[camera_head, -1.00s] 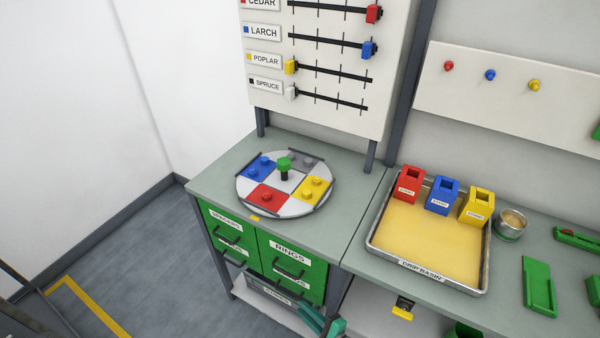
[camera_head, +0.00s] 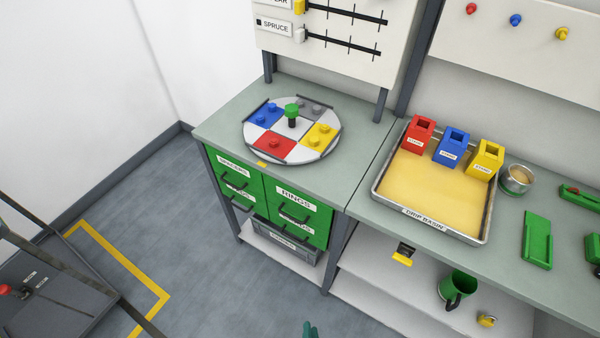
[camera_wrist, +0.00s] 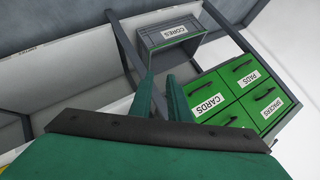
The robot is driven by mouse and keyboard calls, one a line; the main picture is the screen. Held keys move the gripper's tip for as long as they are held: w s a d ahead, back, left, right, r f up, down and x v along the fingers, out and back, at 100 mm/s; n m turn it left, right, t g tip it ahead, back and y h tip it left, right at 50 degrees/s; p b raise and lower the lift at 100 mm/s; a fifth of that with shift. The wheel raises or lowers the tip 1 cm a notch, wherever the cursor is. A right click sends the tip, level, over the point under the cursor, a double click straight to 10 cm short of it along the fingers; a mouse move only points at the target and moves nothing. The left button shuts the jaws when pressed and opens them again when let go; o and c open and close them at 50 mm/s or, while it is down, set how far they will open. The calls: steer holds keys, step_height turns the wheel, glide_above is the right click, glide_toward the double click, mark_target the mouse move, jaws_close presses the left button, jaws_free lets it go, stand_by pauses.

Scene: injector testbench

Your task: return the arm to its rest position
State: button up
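My gripper (camera_wrist: 160,80) shows in the wrist view as two teal fingers with a visible gap between them and nothing held. In the head view only a small teal tip of my gripper (camera_head: 310,328) shows at the bottom edge, over the floor in front of the bench. The rest of my arm is out of the head view. In the wrist view the fingers point toward the lower shelf and a grey CORES bin (camera_wrist: 171,36), apart from both.
Green drawers (camera_head: 268,195) stand under the bench, and also show in the wrist view (camera_wrist: 240,92). A turntable (camera_head: 250,139) and drip basin (camera_head: 383,197) sit on top. A green jug (camera_head: 456,288) stands on the lower shelf. Open floor (camera_head: 215,285) lies left of the bench.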

steer(key=s+a+r+n+t, duration=0.1)
steer(key=s+r+n, duration=0.1)
steer(key=r, duration=0.7)
steer(key=s+a+r+n+t, duration=0.1)
steer(key=s+r+n+t, duration=0.1)
steer(key=r, duration=0.7)
steer(key=s+a+r+n+t, duration=0.1)
steer(key=s+r+n, duration=0.3)
steer(key=r, duration=0.5)
steer(key=shift+a+r+n+t+h, duration=0.2)
steer(key=shift+r+n+t+h, duration=0.1)
steer(key=shift+n+t, duration=0.15)
steer(key=shift+a, duration=0.1)
